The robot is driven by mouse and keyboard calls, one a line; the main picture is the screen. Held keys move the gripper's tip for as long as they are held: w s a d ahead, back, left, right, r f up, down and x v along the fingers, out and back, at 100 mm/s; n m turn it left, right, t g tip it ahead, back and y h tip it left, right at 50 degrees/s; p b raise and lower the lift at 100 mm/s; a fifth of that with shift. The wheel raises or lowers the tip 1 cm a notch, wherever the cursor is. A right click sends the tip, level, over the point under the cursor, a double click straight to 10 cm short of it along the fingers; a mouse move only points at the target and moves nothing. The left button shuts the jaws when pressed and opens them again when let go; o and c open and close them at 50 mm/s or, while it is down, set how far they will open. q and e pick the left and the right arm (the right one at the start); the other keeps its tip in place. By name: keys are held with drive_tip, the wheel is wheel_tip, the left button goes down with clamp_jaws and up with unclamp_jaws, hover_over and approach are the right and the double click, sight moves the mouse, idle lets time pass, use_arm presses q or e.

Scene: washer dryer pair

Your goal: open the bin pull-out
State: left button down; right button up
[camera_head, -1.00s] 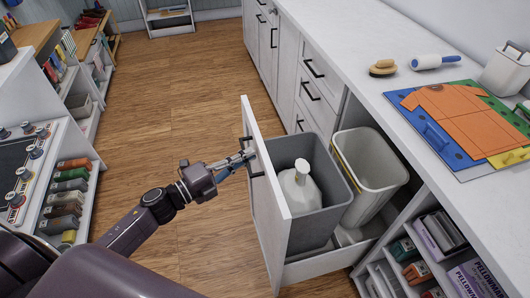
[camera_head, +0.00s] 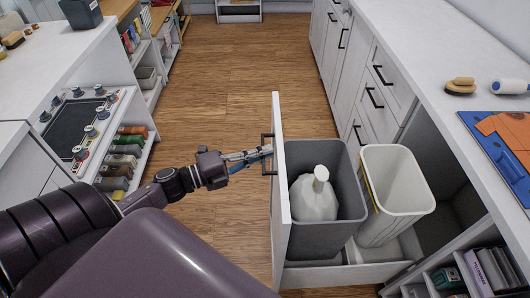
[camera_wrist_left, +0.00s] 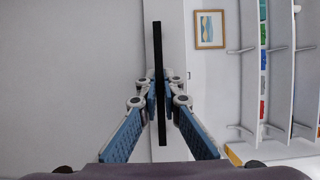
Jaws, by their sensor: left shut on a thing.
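The bin pull-out is drawn out from the counter, its white front panel (camera_head: 281,190) seen nearly edge-on in the head view. A grey bin (camera_head: 318,236) with a white jug (camera_head: 313,198) inside and a cream bin (camera_head: 399,194) stand in it. The dark bar handle (camera_head: 266,154) is on the panel's outer face. My left gripper (camera_head: 262,153) is shut on this handle. In the left wrist view the fingers (camera_wrist_left: 161,95) close around the black handle bar (camera_wrist_left: 158,60). My right gripper is not in view.
White drawers and cabinets (camera_head: 375,85) run along the right under a counter (camera_head: 450,40). An open shelf (camera_head: 480,268) lies near right. Wooden floor (camera_head: 225,90) between is clear.

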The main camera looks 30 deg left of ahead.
use_arm(q)
drive_tip(key=c, duration=2.1)
unclamp_jaws()
drive_tip(key=v, duration=1.2)
drive_tip(key=shift+f, duration=0.1)
